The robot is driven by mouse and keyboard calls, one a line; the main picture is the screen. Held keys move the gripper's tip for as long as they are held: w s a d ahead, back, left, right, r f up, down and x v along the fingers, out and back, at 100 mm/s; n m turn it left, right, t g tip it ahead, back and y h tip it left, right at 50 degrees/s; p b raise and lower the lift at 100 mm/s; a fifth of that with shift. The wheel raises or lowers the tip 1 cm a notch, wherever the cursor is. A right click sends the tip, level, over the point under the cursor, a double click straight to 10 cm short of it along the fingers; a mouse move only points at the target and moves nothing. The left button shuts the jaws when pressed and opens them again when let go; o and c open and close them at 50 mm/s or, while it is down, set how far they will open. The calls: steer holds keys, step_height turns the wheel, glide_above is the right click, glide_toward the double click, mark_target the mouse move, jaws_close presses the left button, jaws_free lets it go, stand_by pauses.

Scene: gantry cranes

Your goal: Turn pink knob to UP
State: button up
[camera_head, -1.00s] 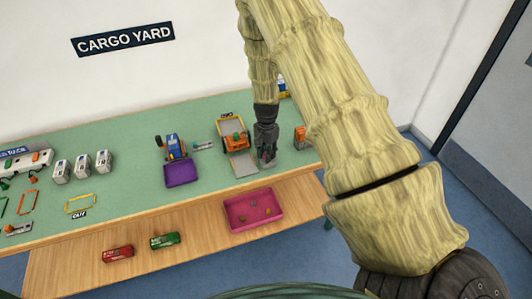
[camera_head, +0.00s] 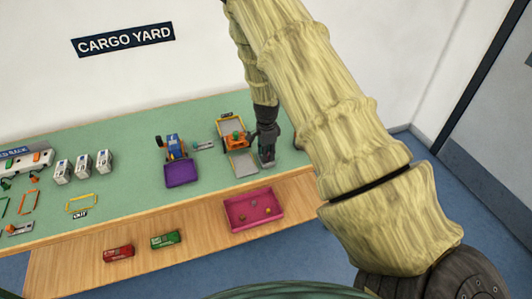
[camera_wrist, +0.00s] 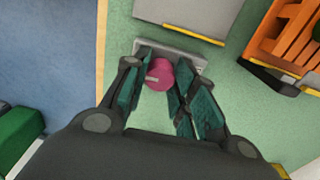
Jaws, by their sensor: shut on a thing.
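The pink knob (camera_wrist: 160,74) shows in the wrist view as a round pink cap with a pale mark on its left part. It sits at a grey plate (camera_wrist: 178,50) on the green table top. My gripper (camera_wrist: 158,82) has its teal-padded fingers on either side of the knob and is shut on it. In the head view my gripper (camera_head: 267,158) points down at the right part of the table and hides the knob. No UP label can be read.
An orange crate-like vehicle (camera_head: 235,136) with a grey ramp stands left of my gripper. A purple tray (camera_head: 181,173) is farther left. A pink tray (camera_head: 251,209) lies on the lower wooden shelf (camera_head: 205,224). Red (camera_head: 118,253) and green (camera_head: 165,240) blocks lie there too.

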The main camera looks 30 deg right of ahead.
steer(key=shift+w+r, duration=0.1)
steer(key=shift+w, duration=0.05)
steer(key=o, duration=0.9)
steer(key=shift+c, duration=0.2)
steer(key=shift+o, duration=0.9)
step_height(320, 180, up, 12)
